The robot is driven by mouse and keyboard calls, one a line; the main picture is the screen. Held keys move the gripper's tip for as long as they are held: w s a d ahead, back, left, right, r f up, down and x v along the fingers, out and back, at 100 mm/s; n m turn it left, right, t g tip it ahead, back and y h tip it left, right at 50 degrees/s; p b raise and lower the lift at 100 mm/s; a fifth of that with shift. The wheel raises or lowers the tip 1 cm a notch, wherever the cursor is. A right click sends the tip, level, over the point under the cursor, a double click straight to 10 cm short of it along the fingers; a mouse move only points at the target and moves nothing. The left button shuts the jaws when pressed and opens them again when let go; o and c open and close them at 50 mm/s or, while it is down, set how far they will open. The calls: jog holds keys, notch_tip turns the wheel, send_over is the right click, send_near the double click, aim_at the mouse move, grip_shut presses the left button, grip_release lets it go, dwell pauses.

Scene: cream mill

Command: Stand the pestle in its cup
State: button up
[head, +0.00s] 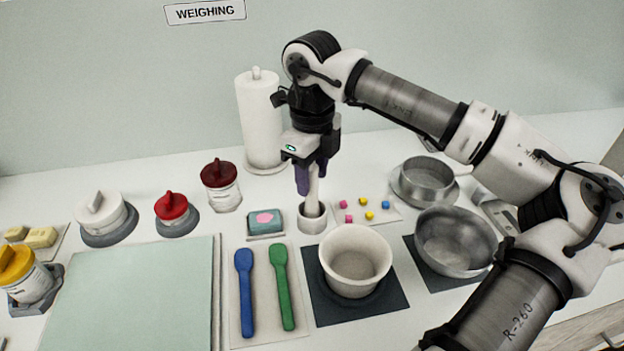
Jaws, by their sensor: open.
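The pestle (314,187) is pale and stands upright, its lower end inside a small white cup (312,222). The cup stands on the counter between a teal block and a card of small coloured cubes. My gripper (312,185) points down over the cup with its purple fingers around the upper part of the pestle. The jaws are open. The pestle's top is hidden by the gripper, and its base is hidden inside the cup.
A paper towel roll (262,120) stands close behind my gripper. A cream bowl (354,262) sits on a dark mat in front. Metal pans (456,240) stand to the right. Blue and green spatulas (245,290) lie front left, beside a bare pale green mat (140,295).

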notch_tip(320, 180, up, 10)
jog(key=shift+r+b, duration=0.15)
jog(key=shift+b, duration=0.45)
